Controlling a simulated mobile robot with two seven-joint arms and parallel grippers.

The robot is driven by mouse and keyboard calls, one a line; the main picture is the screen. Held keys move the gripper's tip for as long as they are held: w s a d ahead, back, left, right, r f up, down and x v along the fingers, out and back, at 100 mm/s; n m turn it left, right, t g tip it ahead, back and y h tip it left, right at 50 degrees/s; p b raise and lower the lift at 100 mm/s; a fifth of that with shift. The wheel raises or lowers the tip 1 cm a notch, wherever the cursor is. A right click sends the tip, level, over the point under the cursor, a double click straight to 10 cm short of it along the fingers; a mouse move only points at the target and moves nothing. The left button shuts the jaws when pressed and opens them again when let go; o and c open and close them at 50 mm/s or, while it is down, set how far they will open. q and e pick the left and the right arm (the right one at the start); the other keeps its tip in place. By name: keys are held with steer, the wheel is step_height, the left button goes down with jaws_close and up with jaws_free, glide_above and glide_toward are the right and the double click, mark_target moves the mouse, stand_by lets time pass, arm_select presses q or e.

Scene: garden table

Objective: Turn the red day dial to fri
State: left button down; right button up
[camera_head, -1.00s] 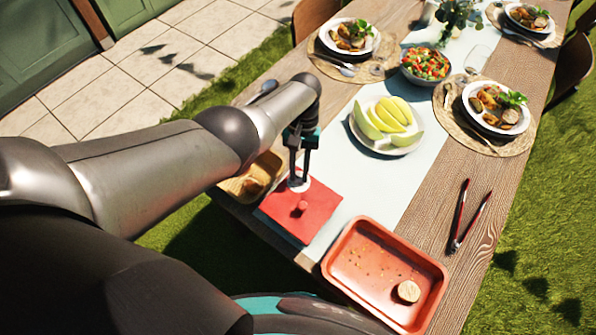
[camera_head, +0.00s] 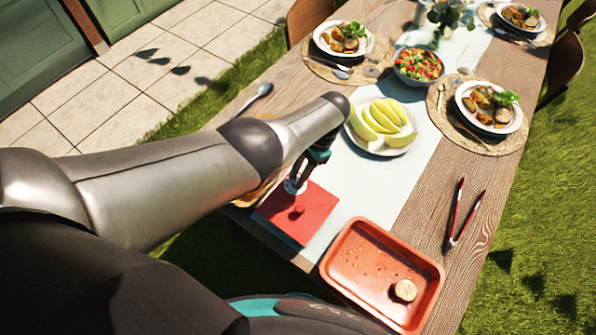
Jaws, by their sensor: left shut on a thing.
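The red day dial (camera_head: 303,217) is a flat red board with a small red knob (camera_head: 297,210) near its middle, lying on the near left part of the table. A pale round piece (camera_head: 292,187) sits at the board's far edge. My left gripper (camera_head: 297,182) comes down at a tilt over that piece, with its fingers shut on it. My forearm covers part of the fingers, and no day lettering can be read. My right gripper is not in view.
An orange-red tray (camera_head: 349,243) with crumbs and a round piece (camera_head: 404,290) stands right of the board. Red-handled tongs (camera_head: 455,222) lie farther right. A plate of melon slices (camera_head: 381,127) stands beyond the gripper. A spoon (camera_head: 254,97) lies left of my arm.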

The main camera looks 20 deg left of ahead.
arm_select(q)
steer(key=shift+m+t, duration=0.3)
steer(key=shift+m, duration=0.3)
steer(key=shift+d, duration=0.1)
steer(key=shift+s, duration=0.1)
steer(key=c, duration=0.7)
jaws_free()
steer(key=shift+p, duration=0.3)
steer(key=p+v, duration=0.4)
steer(key=v, duration=1.1)
steer(key=shift+d, duration=0.25)
